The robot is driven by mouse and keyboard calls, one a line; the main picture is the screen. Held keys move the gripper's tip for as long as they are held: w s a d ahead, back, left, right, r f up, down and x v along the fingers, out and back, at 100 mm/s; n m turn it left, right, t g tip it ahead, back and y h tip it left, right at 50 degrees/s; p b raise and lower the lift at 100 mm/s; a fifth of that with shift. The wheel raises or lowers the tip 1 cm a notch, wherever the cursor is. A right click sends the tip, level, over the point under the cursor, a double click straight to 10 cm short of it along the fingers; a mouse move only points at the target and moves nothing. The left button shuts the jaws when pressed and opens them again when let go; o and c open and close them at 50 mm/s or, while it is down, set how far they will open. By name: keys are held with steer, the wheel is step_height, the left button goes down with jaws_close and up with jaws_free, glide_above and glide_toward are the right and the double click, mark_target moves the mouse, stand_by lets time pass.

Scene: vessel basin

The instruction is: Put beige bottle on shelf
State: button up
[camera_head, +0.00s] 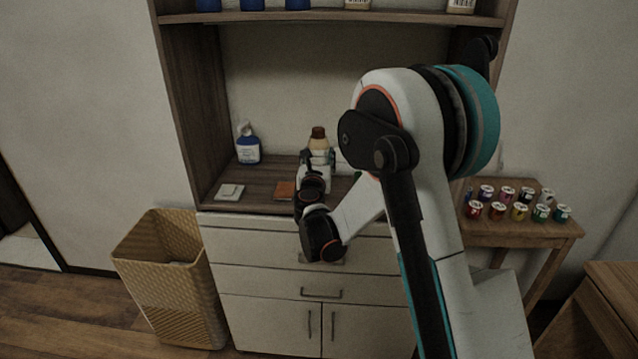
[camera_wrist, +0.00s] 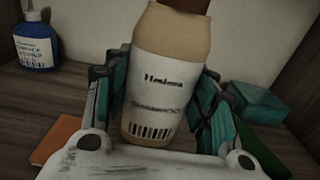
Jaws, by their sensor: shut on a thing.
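The beige bottle (camera_wrist: 168,72) has a brown cap and a white label with a barcode. In the wrist view it stands between the two teal-padded fingers of my gripper (camera_wrist: 165,110), which is shut on it. In the head view the bottle (camera_head: 319,140) shows above my gripper (camera_head: 318,160), over the cabinet's counter; its lower part is hidden by my arm. I cannot tell whether its base touches the counter. The upper shelf (camera_head: 330,16) runs across the top of the head view.
A teal box (camera_wrist: 258,100) lies right of the bottle. Blue and beige containers stand on the upper shelf. A side table (camera_head: 520,231) holds several spools.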

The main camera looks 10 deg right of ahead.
steer(key=shift+f+b, duration=0.95)
steer(key=shift+f, duration=2.1)
steer(key=shift+f, duration=0.1)
steer(key=o, duration=1.2)
